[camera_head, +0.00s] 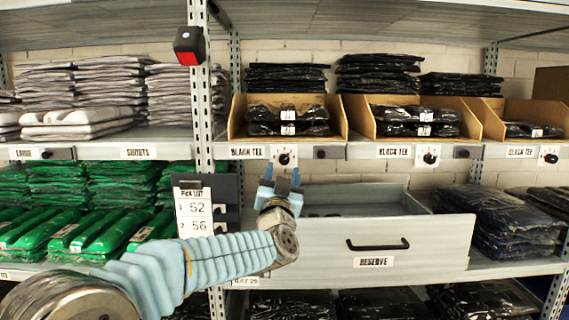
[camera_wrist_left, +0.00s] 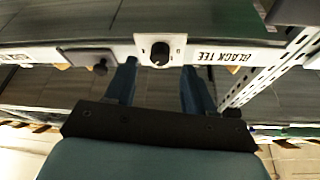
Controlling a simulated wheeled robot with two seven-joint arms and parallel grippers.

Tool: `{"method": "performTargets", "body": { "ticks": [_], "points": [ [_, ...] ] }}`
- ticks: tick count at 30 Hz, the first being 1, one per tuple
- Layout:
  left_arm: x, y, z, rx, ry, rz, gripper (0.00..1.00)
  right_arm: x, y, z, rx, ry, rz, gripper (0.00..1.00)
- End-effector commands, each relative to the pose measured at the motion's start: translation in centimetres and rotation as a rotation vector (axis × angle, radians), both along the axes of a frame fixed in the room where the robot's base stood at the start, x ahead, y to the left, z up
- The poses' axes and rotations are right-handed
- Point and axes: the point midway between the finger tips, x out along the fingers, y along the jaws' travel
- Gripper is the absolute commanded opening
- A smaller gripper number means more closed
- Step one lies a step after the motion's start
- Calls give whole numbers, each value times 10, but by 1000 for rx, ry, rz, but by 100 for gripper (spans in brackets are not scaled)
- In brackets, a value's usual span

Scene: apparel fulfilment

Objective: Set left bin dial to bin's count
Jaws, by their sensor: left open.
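The left bin (camera_head: 237,121) is an open tan box on the shelf, holding a low stack of black packaged tees (camera_head: 288,129); how many is hard to tell. Below it, beside a BLACK TEE label (camera_head: 247,152), is the left bin dial (camera_head: 284,157), a round black knob on a white plate. It also shows in the left wrist view (camera_wrist_left: 160,54), between the fingers' lines and beyond their tips. My left gripper (camera_head: 281,178) is open and empty, just below the dial in the head view; contact is not visible. My right gripper is out of view.
Two more tan bins have dials, the middle (camera_head: 431,156) and right (camera_head: 550,156). A RESERVE drawer (camera_head: 440,240) stands pulled out below, right of my left arm. A pick list (camera_head: 195,211) and a metal upright (camera_head: 203,110) stand to the left.

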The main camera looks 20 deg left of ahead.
Motion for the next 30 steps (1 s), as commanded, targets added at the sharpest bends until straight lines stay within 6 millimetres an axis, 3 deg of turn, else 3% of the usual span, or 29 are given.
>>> {"method": "performTargets", "body": {
  "ticks": [7, 17, 28, 30],
  "points": [
    [30, 5, 12, 2, 1, 0, 54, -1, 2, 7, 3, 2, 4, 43],
    [34, 6, 13, 0, 2, -2, 54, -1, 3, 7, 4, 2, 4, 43],
    [34, 6, 13, 0, 2, -2, 0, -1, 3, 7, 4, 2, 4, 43],
    [34, 6, 13, 0, 2, -2, 0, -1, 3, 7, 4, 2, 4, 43]
  ]
}}
